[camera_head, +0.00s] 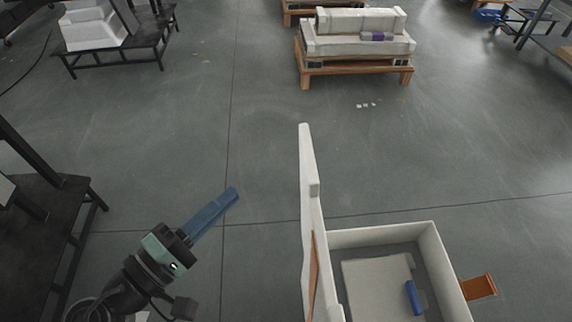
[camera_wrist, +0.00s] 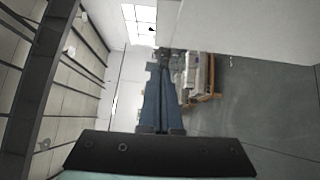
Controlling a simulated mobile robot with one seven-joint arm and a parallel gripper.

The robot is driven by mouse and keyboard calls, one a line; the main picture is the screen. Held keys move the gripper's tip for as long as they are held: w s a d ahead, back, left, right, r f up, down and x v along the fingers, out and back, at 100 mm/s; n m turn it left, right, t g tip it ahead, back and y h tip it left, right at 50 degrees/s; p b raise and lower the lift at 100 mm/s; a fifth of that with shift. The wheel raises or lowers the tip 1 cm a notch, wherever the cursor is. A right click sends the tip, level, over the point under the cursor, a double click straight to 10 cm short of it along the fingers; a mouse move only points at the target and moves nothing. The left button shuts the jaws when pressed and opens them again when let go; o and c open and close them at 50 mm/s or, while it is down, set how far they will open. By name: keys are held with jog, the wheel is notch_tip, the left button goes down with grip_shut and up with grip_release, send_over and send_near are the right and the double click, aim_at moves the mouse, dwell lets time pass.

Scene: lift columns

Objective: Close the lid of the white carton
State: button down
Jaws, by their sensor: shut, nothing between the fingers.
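The white carton (camera_head: 433,252) stands open at the lower right of the head view. Its lid (camera_head: 306,180) stands about upright along the carton's left side, with an orange-brown patch on its outer face. A blue object (camera_head: 413,297) lies inside on the carton's floor. My gripper (camera_head: 234,192) is to the left of the lid and apart from it, with its blue fingers pointing up and right. The fingers are shut and empty in the wrist view (camera_wrist: 157,66). A large pale surface fills the top right of the wrist view; I cannot tell whether it is the lid.
An orange-brown flap (camera_head: 479,287) sticks out from the carton's right side. A dark table (camera_head: 45,225) stands at the left. A loaded wooden pallet (camera_head: 355,70) and a rack with white blocks (camera_head: 135,45) are farther back.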

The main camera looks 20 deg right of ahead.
send_near(302, 149)
jog(key=w, duration=0.4)
jog(key=d+p, duration=0.1)
jog(key=d, duration=0.3)
jog(key=shift+s+f, duration=0.1)
jog(key=shift+s, duration=0.05)
jog(key=shift+d, duration=0.45)
